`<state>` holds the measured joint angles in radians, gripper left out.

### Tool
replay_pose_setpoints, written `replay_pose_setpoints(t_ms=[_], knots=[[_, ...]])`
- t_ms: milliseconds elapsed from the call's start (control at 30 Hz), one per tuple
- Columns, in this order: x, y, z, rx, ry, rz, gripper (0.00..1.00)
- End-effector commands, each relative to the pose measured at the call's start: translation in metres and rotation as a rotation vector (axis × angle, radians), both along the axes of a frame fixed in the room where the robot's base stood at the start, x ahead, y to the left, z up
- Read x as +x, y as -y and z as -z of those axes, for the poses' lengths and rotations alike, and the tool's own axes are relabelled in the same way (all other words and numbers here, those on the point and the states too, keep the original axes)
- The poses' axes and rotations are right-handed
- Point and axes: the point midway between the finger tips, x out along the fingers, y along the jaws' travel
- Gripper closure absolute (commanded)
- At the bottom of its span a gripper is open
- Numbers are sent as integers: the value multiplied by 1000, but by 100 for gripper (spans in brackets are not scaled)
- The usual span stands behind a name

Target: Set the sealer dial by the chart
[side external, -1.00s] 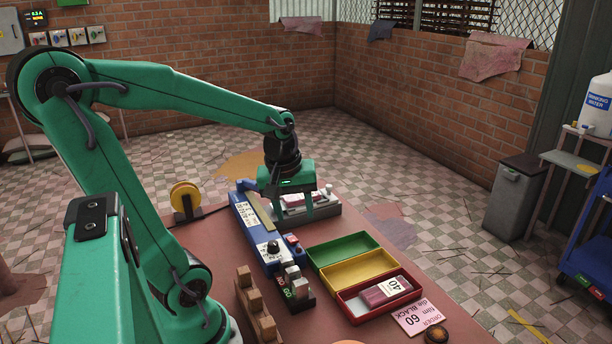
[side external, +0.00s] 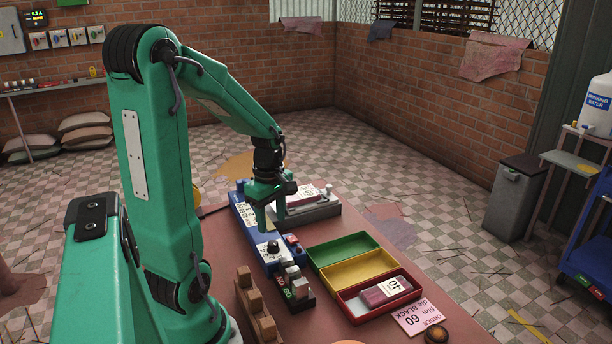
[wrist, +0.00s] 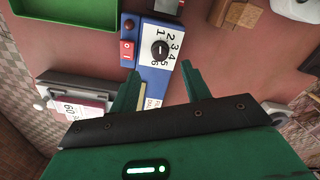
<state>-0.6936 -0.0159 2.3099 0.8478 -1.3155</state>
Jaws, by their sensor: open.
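The blue sealer (side external: 257,238) stands on the table with its black dial (side external: 273,247) on a white plate at the near end. In the wrist view the dial (wrist: 160,49) shows with a pale pointer line and numbers around its plate. Part of a printed label on the sealer shows between my fingers; I cannot read it as the chart. My gripper (side external: 270,219) is open and empty above the sealer, just beyond the dial. In the wrist view my gripper (wrist: 157,83) has its fingertips spread below the dial, apart from it.
A red switch (wrist: 128,50) sits beside the dial. Green, yellow and red trays (side external: 343,248) stand to the right, the red one holding a pack marked 40. A pink order card (side external: 419,317) reads 60, BLACK. A wooden rack (side external: 256,303) stands near the front.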

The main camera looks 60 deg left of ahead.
Motion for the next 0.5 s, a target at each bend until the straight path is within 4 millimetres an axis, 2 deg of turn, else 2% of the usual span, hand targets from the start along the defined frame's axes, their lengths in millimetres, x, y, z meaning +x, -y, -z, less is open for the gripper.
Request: replay_pose_setpoints(t_ms=[500], knots=[[0, 1, 54, -2, -2, 2, 53]])
